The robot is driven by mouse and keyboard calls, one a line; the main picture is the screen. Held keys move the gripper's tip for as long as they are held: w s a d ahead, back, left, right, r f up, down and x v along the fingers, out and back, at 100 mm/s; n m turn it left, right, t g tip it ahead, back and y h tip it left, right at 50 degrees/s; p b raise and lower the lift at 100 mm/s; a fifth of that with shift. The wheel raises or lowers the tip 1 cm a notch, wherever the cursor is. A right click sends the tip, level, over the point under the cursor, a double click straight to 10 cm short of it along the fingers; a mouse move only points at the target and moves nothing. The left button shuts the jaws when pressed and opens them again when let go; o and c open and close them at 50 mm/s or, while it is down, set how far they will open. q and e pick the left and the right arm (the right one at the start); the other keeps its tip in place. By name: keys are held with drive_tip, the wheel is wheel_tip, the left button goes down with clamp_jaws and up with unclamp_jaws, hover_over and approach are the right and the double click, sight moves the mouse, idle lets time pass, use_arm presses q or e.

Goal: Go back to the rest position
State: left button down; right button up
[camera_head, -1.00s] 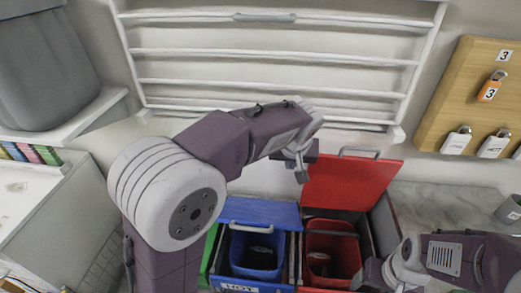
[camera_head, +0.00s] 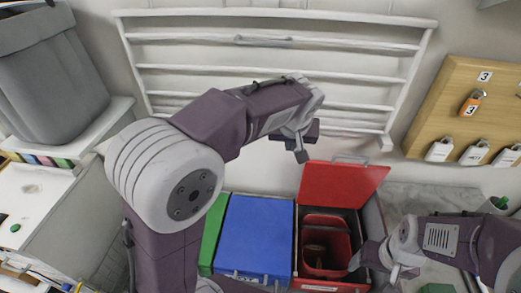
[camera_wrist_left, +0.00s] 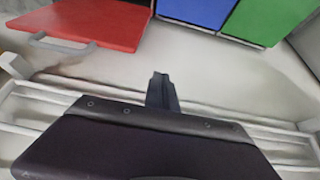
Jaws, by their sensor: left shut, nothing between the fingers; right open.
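My left gripper (camera_head: 301,153) is shut and empty, raised in front of the white wall rack, above and behind the bins. In the left wrist view its closed fingers (camera_wrist_left: 162,90) point toward the wall and bins, touching nothing. My right gripper (camera_head: 385,277) is at the lower right, beside the red bin; it is open, its fingertips small in the picture. The red bin (camera_head: 298,262) stands with its red lid (camera_head: 340,184) raised. The blue bin's lid (camera_head: 255,235) is down. The red lid (camera_wrist_left: 90,22) and blue lid (camera_wrist_left: 195,10) also show in the left wrist view.
A green bin (camera_head: 212,235) stands left of the blue one. The white slatted rack (camera_head: 270,55) fills the back wall. A wooden board (camera_head: 455,110) with padlocks hangs at right. A grey container (camera_head: 50,80) sits on a left shelf, above a white counter (camera_head: 30,205).

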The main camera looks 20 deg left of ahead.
use_arm(q)
drive_tip(key=s+a+f+n+g, duration=0.2)
drive_tip(key=s+a+f+g, duration=0.1)
drive_tip(key=s+a+f, duration=0.65)
drive_tip(key=s+d+f+m+g+h, duration=0.1)
drive_tip(key=s+f+m, duration=0.3)
drive_tip(key=s+f, duration=0.5)
drive_tip(key=shift+s+d, duration=0.2)
drive_tip(key=shift+s, duration=0.05)
